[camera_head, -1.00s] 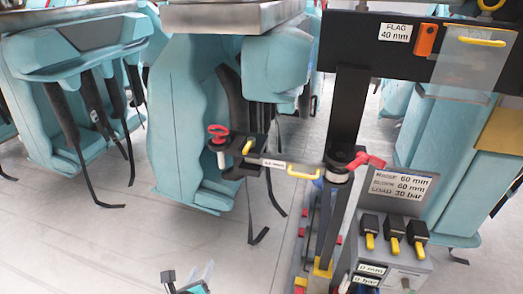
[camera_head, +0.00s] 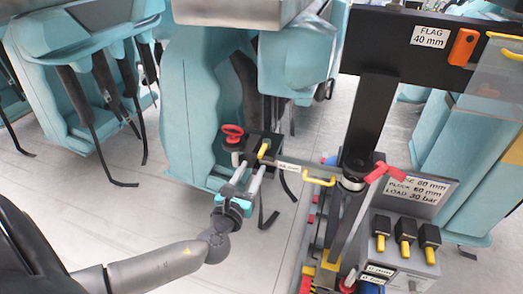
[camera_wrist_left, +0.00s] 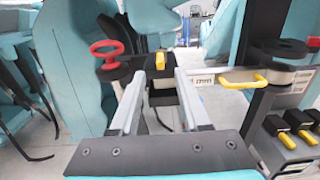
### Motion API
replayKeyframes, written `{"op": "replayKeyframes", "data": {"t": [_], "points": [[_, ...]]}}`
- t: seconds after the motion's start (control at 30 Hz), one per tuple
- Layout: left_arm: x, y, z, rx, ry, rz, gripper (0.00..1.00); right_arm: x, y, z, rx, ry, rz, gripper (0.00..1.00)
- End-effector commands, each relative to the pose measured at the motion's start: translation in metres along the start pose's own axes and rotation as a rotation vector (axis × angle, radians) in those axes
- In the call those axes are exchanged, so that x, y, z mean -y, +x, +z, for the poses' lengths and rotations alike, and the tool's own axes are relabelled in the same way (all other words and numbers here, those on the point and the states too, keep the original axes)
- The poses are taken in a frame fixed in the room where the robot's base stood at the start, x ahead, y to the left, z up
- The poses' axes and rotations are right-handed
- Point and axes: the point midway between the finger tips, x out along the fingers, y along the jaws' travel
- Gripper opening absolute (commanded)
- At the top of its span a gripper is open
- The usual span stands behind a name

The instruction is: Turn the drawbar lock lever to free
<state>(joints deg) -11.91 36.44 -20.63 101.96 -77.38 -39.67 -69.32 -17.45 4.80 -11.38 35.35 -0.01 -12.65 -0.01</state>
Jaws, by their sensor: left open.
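A short yellow lever (camera_head: 263,148) stands on a black block at the end of the drawbar (camera_head: 306,174); it also shows in the left wrist view (camera_wrist_left: 160,63). A red handwheel (camera_head: 232,132) sits just left of it. I cannot tell by label which lever is the lock. My left gripper (camera_head: 251,170) is open and empty, in front of the block. In the left wrist view, its fingers (camera_wrist_left: 160,78) point at the block, with the yellow lever beyond and between them.
A yellow handle (camera_head: 318,180) sticks out along the drawbar, right of my left gripper. A grey box with several black and yellow switches (camera_head: 404,235) stands at the right. Teal seats (camera_head: 195,100) stand behind the block.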

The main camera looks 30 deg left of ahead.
Motion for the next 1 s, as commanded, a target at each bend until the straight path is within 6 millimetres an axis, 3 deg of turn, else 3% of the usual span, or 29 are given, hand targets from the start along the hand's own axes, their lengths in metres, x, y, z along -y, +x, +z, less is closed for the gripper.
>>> {"op": "replayKeyframes", "data": {"t": [0.3, 0.5, 1.0], "points": [[0.0, 0.051, 0.001, 0.002, -0.002, 0.001, 0.46, 0.0, 0.0, -0.003, -0.005, 0.001, 0.0, 0.5], [0.0, 0.073, 0.0, 0.0, -0.002, 0.001, 0.46, 0.0, 0.001, -0.005, -0.009, 0.001, 0.0, 0.5], [0.0, 0.083, 0.0, -0.001, -0.003, 0.0, 0.45, 0.005, 0.002, -0.007, -0.012, 0.002, -0.007, 0.5]]}}
